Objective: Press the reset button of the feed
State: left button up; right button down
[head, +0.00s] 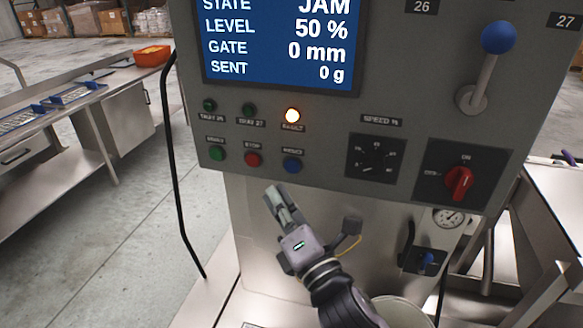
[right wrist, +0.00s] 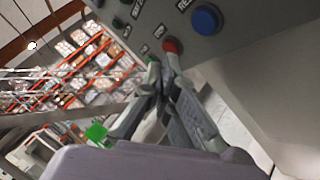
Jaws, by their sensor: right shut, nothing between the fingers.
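The blue reset button (head: 292,165) is on the grey control panel (head: 320,130), right of the red stop button (head: 252,159) and a green button (head: 217,153). The fault lamp (head: 292,115) above it glows amber. The screen (head: 280,45) reads JAM. My right gripper (head: 275,195) is shut and empty, just below the panel's button row, apart from the blue button in the head view. In the right wrist view the fingertips (right wrist: 163,65) show near the red button (right wrist: 172,45), with the blue button (right wrist: 206,19) to the upper right. My left gripper is not in view.
A speed dial (head: 377,158), a red rotary switch (head: 459,183) and a blue-knobbed lever (head: 498,38) are at the panel's right. A black cable (head: 172,150) hangs at its left. A steel bench (head: 60,140) with an orange bin (head: 153,55) stands farther left.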

aim_at(292, 167)
jog(key=shift+w+d, duration=0.25)
jog(key=shift+w, duration=0.45)
jog(key=shift+w+d, duration=0.2)
jog(key=shift+w, duration=0.45)
jog(key=shift+w+d, duration=0.25)
jog(key=shift+w, duration=0.45)
jog(key=shift+w+d+p, duration=0.15)
jog(key=shift+w+p, duration=0.2)
jog(key=shift+w, duration=0.05)
jog(key=shift+w+d, duration=0.1)
jog(key=shift+w, duration=0.3)
dwell(0.6)
jog(key=shift+s, duration=0.1)
jog(key=shift+s+a+p, duration=0.25)
jog(key=shift+s+p, duration=0.05)
jog(key=shift+s, duration=0.4)
jog(key=shift+s, duration=0.1)
